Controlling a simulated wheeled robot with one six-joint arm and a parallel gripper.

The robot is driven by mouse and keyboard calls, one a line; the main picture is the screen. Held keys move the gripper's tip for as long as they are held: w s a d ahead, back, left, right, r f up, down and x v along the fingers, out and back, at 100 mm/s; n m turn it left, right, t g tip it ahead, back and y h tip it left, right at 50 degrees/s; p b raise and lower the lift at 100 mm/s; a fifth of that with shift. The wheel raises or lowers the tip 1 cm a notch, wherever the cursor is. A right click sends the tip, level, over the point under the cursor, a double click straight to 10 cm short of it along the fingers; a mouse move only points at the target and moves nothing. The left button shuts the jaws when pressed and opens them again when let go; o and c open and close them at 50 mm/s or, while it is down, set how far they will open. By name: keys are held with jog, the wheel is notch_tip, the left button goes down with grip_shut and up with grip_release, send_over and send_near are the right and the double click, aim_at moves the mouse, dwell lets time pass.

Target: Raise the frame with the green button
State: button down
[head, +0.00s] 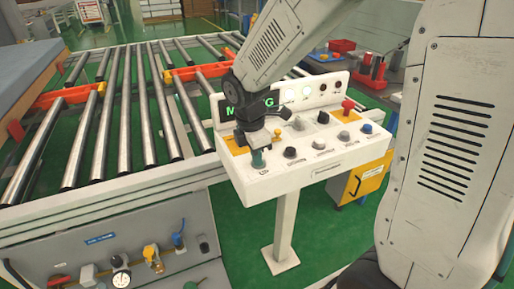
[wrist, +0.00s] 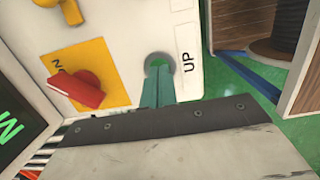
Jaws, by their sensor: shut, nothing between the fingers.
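The green button (wrist: 158,62) is on the white control panel (head: 318,169), beside the label "UP" in the wrist view. My gripper (head: 258,158) points down at the panel's front left corner, and its closed fingers (wrist: 157,80) reach the button and cover part of it. They look to be at or just above the button; I cannot tell whether they press it. Orange frame pieces (head: 62,98) show between the metal rollers of the conveyor (head: 145,110).
A red knob (wrist: 78,88) on a yellow plate is close beside the button. Several other knobs, including a blue one (head: 366,128) and a red one (head: 347,106), stand on the panel. A mattress (head: 28,72) is at the far left.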

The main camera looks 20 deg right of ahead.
aim_at(251, 168)
notch_tip(251, 168, up, 14)
jog(key=a, duration=0.1)
jog(key=shift+s+a, duration=0.15)
jog(key=shift+a, duration=0.25)
dwell(0.4)
jog(key=s+d+m, duration=0.2)
jog(key=s+m, duration=0.7)
jog(key=s, duration=0.2)
jog(key=s+d+m+t+y, duration=0.1)
jog(key=s+d+m, duration=0.2)
jog(key=s+m, duration=0.6)
jog(key=shift+s+d+f+y, duration=0.2)
jog(key=shift+s+f+y, duration=0.1)
jog(key=shift+s, duration=0.8)
